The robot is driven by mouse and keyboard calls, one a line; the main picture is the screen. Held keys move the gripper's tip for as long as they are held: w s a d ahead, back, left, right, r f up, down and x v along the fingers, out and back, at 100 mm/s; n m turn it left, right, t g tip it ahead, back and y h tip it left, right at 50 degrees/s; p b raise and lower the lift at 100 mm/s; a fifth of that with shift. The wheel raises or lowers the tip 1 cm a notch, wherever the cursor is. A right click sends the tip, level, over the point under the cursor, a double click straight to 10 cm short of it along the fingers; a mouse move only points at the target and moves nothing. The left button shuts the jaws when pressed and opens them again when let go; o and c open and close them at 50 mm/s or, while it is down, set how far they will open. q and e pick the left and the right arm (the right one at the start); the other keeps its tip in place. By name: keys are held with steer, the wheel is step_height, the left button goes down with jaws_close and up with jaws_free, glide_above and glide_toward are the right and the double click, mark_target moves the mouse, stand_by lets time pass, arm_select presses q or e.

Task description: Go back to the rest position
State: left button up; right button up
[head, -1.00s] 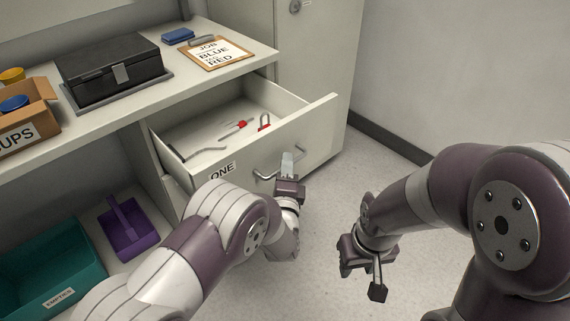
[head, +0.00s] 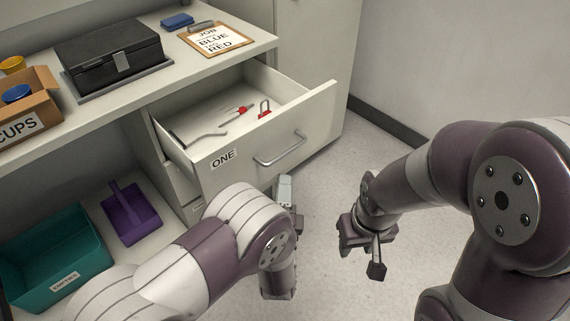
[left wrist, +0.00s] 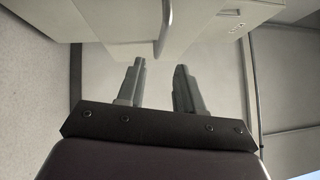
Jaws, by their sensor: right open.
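My left gripper (head: 286,190) is in front of the open drawer (head: 310,112), below and apart from its metal handle (head: 280,150). In the left wrist view the left gripper's two fingers (left wrist: 158,85) stand apart with nothing between them, so it is open and empty. My right gripper (head: 362,262) hangs over the floor at the right, open, with nothing seen in it.
On the counter (head: 185,82) are a black box (head: 110,60), a clipboard (head: 215,40), a blue block (head: 177,21) and a CUPS carton (head: 30,115). A teal bin (head: 55,260) and a purple dustpan (head: 131,213) stand on the lower shelf. The floor (head: 325,205) between the arms is clear.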

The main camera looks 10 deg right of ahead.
arm_select(q)
steer(key=shift+s+a+f, duration=0.1)
steer(key=shift+s, duration=0.75)
